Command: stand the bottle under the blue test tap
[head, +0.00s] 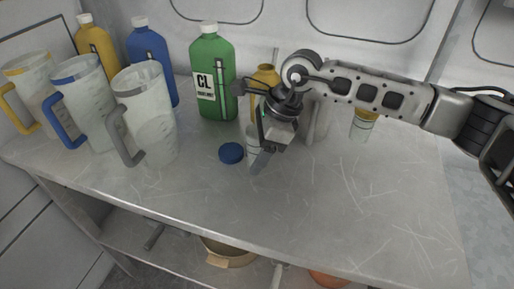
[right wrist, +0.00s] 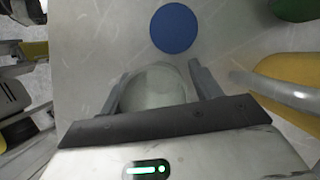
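A small clear bottle (head: 252,135) stands at the middle of the bench, partly hidden by my right gripper (head: 261,150). In the right wrist view the clear round vessel (right wrist: 154,88) fills the space between the two fingers, which press close on both sides. My right gripper appears shut on it, low over the bench. A flat blue disc (head: 231,153) lies on the bench just left of the bottle; it also shows in the right wrist view (right wrist: 174,28). I cannot make out a blue tap in these views. My left gripper is not in view.
A green CL bottle (head: 212,80), a blue jug (head: 153,55) and a yellow jug (head: 96,45) stand at the back. Several clear pitchers (head: 148,125) stand left. A yellow container (head: 265,76) stands behind my gripper. The front right bench (head: 350,200) is clear.

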